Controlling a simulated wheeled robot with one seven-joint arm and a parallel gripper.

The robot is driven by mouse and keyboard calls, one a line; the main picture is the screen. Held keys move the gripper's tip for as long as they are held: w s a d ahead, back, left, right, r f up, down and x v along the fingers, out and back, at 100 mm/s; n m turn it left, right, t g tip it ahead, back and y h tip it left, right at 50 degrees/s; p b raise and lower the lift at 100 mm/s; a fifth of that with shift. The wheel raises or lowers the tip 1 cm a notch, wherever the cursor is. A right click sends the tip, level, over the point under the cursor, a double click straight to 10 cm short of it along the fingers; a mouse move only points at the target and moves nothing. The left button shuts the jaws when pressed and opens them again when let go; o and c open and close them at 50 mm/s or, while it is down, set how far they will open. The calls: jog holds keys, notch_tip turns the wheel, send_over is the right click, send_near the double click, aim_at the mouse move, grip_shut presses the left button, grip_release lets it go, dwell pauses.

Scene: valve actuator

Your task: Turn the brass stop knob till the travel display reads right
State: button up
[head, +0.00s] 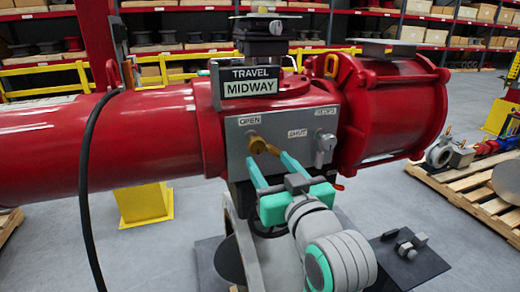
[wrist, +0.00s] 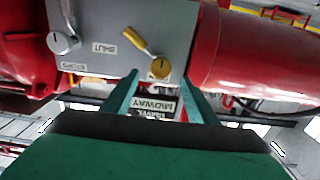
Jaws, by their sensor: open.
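The brass stop knob (head: 256,144) is on the grey panel (head: 237,167) of a red actuator, under the OPEN label. Its lever points right and slightly down in the head view. The travel display (head: 251,84) above the panel reads MIDWAY. My gripper (head: 269,161) is open, its teal fingers reaching toward the panel just below and right of the knob. In the wrist view the brass knob (wrist: 161,68) appears between and just beyond the fingertips (wrist: 160,76), with its lever toward upper left. I cannot tell whether a finger touches it. The display shows upside down there (wrist: 155,104).
A silver knob (head: 325,147) sits right of the SHUT label, below the STOPS label. A black hose (head: 87,170) hangs at left. A dark plate with small metal parts (head: 408,262) lies lower right, and a pallet (head: 470,200) stands at right.

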aim_at(258, 148)
jog(key=x, duration=0.7)
jog(key=shift+w+a, duration=0.1)
jog(key=shift+a, duration=0.05)
jog(key=c, duration=1.1)
